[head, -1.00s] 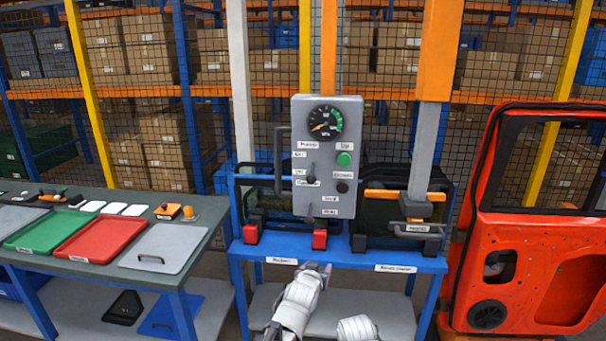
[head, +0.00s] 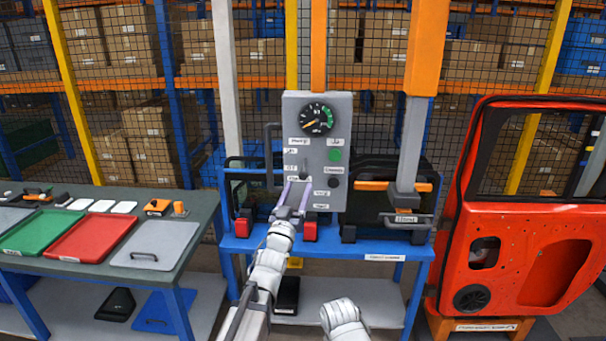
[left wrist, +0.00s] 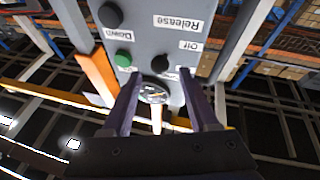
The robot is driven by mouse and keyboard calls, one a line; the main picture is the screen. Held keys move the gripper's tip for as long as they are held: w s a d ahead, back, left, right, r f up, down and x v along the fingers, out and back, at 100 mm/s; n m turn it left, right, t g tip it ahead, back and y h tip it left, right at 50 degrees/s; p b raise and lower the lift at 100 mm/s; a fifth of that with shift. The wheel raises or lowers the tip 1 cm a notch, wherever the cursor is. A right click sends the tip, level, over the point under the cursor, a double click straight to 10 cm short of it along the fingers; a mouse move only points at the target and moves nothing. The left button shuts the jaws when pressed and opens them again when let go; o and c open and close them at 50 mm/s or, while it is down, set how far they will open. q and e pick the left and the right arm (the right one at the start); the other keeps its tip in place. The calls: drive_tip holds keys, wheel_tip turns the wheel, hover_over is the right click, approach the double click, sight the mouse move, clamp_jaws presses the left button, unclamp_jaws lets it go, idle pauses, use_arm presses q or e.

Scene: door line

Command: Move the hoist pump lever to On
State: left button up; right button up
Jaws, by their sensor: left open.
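The grey hoist control panel (head: 319,165) stands upright in the middle of the head view. The pump lever (head: 303,174), dark with a rounded end, is on its left half, below the pump label. In the left wrist view the panel appears upside down, and the black lever end (left wrist: 160,63) lies beside the "Off" label (left wrist: 190,46). My left gripper (head: 298,187) is open in front of the panel. In the left wrist view its fingers (left wrist: 160,76) stand on either side of the lever end; contact cannot be told. My right gripper is not in view.
The panel also carries a gauge (head: 316,119), a green button (head: 334,154) and a black button (head: 333,183). A blue stand (head: 345,243) is below. A grey table (head: 195,215) with trays is left; a red door (head: 460,240) is right.

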sight(303, 173)
use_arm(q)
drive_tip(key=p+x, duration=0.2)
drive_tip(key=x, duration=0.4)
drive_tip(key=shift+w, duration=0.15)
clamp_jaws()
idle(1.2)
